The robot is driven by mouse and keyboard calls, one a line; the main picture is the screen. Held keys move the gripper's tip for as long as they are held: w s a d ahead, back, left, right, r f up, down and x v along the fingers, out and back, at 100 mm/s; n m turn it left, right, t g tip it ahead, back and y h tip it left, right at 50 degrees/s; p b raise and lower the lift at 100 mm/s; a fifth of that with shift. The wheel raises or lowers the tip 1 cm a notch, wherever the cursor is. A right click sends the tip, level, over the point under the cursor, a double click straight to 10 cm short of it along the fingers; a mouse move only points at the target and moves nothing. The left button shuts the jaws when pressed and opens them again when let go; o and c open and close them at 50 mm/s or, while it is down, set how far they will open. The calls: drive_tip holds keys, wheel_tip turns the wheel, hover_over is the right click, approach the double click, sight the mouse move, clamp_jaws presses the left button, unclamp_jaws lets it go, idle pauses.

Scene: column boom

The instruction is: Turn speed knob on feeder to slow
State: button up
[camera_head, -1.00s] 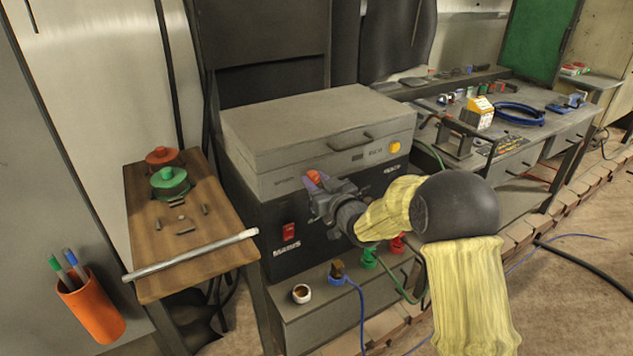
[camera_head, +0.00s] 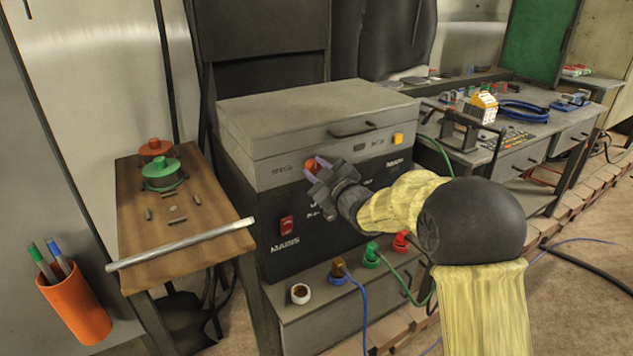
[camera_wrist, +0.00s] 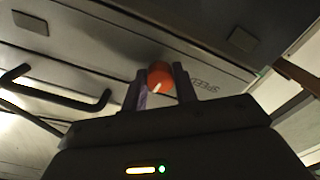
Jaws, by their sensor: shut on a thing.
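The feeder (camera_head: 300,115) is a grey box on top of a black unit in the head view. Its speed knob (camera_head: 311,166) is orange-red and sits on the front face near the "SPEED" lettering. In the wrist view the knob (camera_wrist: 160,77) shows a white pointer line, and the lettering (camera_wrist: 203,84) appears upside down beside it. My gripper (camera_head: 317,171) is at the knob, with one finger on each side of it. In the wrist view my gripper (camera_wrist: 160,88) is shut on the knob. The knob's base is partly hidden by the fingers.
A red switch (camera_head: 287,226) is below left of my gripper. A handle (camera_head: 352,130) and a yellow button (camera_head: 397,139) are on the feeder above. A wooden table with a metal rod (camera_head: 180,245) stands left. Coloured plugs (camera_head: 371,254) sit below.

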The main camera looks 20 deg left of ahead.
drive_tip(key=n+b, duration=0.3)
drive_tip(key=n, duration=0.1)
drive_tip(key=n+b, duration=0.1)
drive_tip(key=b, duration=0.1)
drive_tip(key=shift+f+n+b, duration=0.25)
drive_tip(key=shift+n+b, duration=0.1)
drive_tip(key=shift+n, duration=0.05)
drive_tip(key=n+b, duration=0.9)
drive_tip(key=shift+n, duration=0.4)
drive_tip(key=n+b, duration=0.3)
drive_tip(key=n, duration=0.1)
drive_tip(key=shift+r, duration=0.2)
drive_tip(key=o, duration=1)
drive_tip(key=shift+r, duration=0.1)
drive_tip(key=shift+c, duration=0.2)
